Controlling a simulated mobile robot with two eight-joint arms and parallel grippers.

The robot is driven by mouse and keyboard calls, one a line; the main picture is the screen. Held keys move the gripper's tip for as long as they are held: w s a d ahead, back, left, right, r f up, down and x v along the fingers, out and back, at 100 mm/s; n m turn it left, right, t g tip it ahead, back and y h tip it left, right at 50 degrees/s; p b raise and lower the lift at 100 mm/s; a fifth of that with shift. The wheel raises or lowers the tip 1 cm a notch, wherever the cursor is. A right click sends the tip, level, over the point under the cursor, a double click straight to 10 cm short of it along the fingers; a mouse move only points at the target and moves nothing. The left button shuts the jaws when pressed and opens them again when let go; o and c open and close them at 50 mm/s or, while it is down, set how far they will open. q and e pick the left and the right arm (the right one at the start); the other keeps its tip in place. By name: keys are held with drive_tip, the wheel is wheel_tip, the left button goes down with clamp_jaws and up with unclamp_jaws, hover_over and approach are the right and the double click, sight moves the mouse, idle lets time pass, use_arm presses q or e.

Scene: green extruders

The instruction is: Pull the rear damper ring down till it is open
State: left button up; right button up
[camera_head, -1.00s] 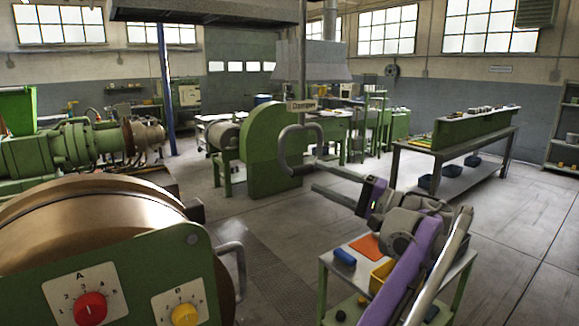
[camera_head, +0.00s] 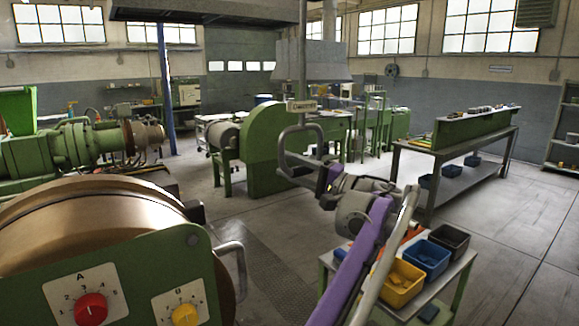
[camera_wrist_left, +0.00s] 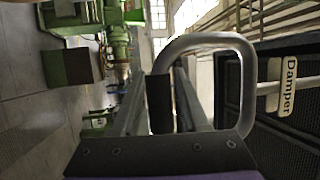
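The damper ring (camera_head: 281,145) is a grey metal loop hanging under a small "Damper" sign (camera_head: 302,106) in the head view. It also shows large in the left wrist view (camera_wrist_left: 246,85), with the sign (camera_wrist_left: 288,87) at right. My left gripper (camera_head: 288,164) is at the ring's lower part. Its two long fingers (camera_wrist_left: 165,95) stand apart in the wrist view, so it looks open. The ring's lower bar, with a dark block (camera_wrist_left: 160,103), appears at or between the fingers; I cannot tell whether they touch. My right gripper is out of view.
A green machine housing (camera_head: 262,135) stands behind the ring. A cart at lower right holds yellow (camera_head: 402,283), blue (camera_head: 427,259) and black (camera_head: 450,240) bins. A control panel with red (camera_head: 91,307) and yellow (camera_head: 185,314) knobs is at lower left. Open floor lies between.

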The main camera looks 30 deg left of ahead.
use_arm(q)
clamp_jaws()
idle(1.1)
